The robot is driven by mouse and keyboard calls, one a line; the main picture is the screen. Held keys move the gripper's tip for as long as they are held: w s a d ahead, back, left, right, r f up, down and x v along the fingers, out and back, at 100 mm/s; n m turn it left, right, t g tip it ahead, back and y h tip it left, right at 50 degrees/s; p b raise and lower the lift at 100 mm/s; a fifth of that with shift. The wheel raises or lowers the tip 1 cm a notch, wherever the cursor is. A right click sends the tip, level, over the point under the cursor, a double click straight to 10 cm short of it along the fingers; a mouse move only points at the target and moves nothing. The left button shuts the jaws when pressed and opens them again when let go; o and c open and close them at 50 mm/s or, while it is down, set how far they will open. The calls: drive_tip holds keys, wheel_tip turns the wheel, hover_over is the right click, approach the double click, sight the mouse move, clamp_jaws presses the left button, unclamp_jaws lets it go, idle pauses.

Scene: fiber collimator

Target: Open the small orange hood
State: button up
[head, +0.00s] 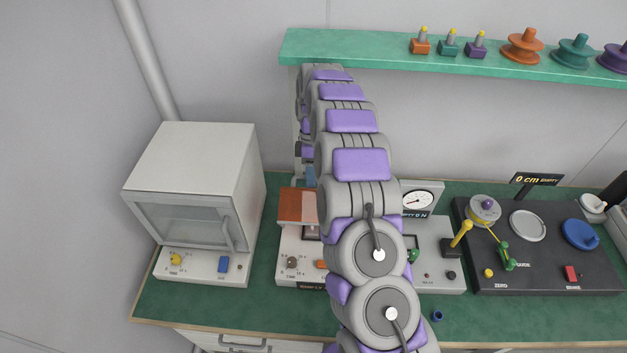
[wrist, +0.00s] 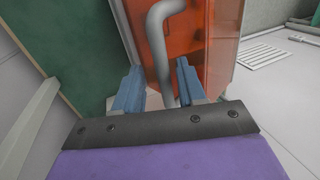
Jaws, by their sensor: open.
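The small orange hood (head: 292,205) sits on a white instrument on the bench, left of my arm, which hides part of it. In the wrist view the hood (wrist: 222,45) is close up, with a bent grey handle (wrist: 157,40) on it. My gripper (wrist: 157,75) is open, its blue fingers on either side of the handle's lower part. I cannot tell whether either finger touches the handle. In the head view a bit of my gripper (head: 311,177) shows just behind the hood, mostly hidden by my arm.
A white oven-like box (head: 190,190) with a glass door stands left of the hood. A black panel (head: 530,245) with a spool and dishes is at right. A green shelf (head: 380,55) with spools hangs above. Bare green bench (head: 240,305) shows in front.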

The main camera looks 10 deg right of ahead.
drive_tip(key=shift+s, duration=0.1)
drive_tip(key=s+f+b, duration=0.1)
drive_tip(key=s+b, duration=0.1)
drive_tip(key=s+a+f+b, duration=0.1)
drive_tip(key=s+b, duration=0.1)
drive_tip(key=s, duration=0.1)
drive_tip(key=s+a+f+b, duration=0.1)
drive_tip(key=s+b, duration=0.1)
drive_tip(key=b, duration=0.1)
drive_tip(key=shift+s+a+f, duration=0.2)
drive_tip(key=shift+s+f, duration=0.1)
drive_tip(key=shift+f, duration=0.1)
drive_tip(key=shift+s+a+f+b, duration=0.1)
drive_tip(key=shift+s+f+b, duration=0.1)
drive_tip(key=shift+b, duration=0.15)
drive_tip(key=shift+s+a+f+t+h+b, duration=0.15)
drive_tip(key=shift+s+f+t+h+b, duration=0.2)
drive_tip(key=shift+t+b, duration=0.5)
wheel_tip(320, 180, up, 18)
drive_tip(key=m+p, duration=0.1)
drive_tip(key=m, duration=0.3)
hover_over(309, 201)
drive_tip(key=s, duration=1)
drive_tip(key=s+f+m+b, duration=0.2)
drive_tip(key=s+f+m, duration=0.1)
drive_tip(key=s, duration=0.9)
drive_tip(key=shift+m, duration=0.8)
